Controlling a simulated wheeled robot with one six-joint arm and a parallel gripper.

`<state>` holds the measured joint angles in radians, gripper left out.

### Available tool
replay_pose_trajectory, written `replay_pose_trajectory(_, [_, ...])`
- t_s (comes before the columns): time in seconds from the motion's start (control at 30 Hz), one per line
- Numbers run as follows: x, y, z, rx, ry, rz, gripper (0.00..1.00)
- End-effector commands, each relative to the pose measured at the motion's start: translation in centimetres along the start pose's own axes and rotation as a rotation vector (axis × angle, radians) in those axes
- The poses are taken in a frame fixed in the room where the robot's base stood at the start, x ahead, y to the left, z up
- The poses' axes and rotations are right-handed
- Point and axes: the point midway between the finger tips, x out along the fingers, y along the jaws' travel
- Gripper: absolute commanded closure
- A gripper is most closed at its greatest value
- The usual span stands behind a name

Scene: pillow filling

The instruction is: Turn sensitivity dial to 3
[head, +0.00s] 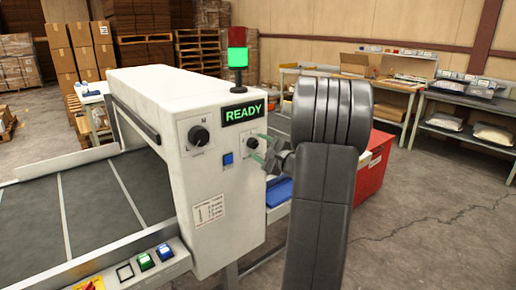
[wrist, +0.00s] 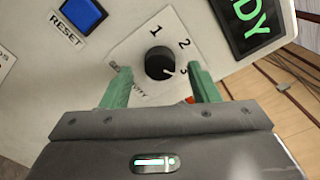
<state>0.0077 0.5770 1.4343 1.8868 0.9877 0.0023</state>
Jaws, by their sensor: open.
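The sensitivity dial (wrist: 160,62) is a round black knob on a pale plate with the numbers 1, 2 and 3 around it. A small white mark on its lower right side points roughly toward the 3, which is partly hidden by a finger. My gripper (wrist: 160,88) is open, with one green finger to the lower left of the knob and one to the lower right. I see no clear contact with the knob. In the head view the dial (head: 252,143) is on the machine's end panel, and my gripper (head: 266,153) is close in front of it.
The white machine (head: 160,84) has a lit green READY display (head: 242,112) above the dial. A blue RESET button (wrist: 83,14) and another dial (head: 198,136) are on the same panel. A red bin (head: 374,163) stands behind my arm.

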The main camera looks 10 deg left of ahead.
Motion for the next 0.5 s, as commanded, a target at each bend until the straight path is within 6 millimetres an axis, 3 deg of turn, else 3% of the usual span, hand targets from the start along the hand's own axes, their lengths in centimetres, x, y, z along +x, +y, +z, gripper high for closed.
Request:
replay_pose_trajectory(0.3, [-7.2,0.1,-0.1,-0.001,0.005,-0.003,0.45])
replay_pose_trajectory(0.5, [-10.8,0.1,-0.2,0.001,0.005,-0.001,0.45])
